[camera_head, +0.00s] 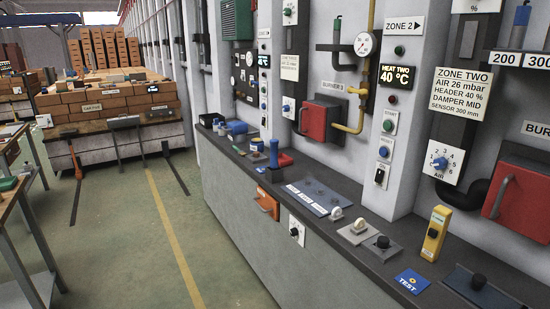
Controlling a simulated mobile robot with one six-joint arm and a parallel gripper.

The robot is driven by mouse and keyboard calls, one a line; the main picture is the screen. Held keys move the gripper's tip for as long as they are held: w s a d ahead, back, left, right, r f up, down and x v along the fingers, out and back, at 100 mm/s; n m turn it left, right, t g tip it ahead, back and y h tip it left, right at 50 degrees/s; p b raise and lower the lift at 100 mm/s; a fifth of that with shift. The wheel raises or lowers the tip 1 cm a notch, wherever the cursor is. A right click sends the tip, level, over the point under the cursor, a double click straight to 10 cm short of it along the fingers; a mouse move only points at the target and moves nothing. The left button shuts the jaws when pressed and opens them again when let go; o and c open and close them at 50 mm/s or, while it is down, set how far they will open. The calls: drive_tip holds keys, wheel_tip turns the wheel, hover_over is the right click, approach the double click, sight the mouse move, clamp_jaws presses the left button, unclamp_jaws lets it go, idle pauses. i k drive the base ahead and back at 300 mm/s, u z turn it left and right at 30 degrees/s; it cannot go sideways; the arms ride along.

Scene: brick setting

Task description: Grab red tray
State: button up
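A small red object (285,160) lies on the dark counter, behind a blue upright handle (274,153). It is partly hidden and too small to tell whether it is a tray. Two larger red boxes with handles are fixed to the wall: one in the middle (313,121) and one at the right edge (525,204). My gripper is not in view.
The dark counter (345,190) runs along the wall and bears a blue-grey panel (320,197), several knobs and a yellow device (435,232). Brick stacks (110,95) stand far left. The floor aisle (150,230) is clear.

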sight(284, 160)
drive_tip(key=u, duration=0.4)
drive_tip(key=i, duration=0.7)
drive_tip(key=u, duration=0.9)
drive_tip(key=i, duration=0.7)
drive_tip(key=u, duration=0.35)
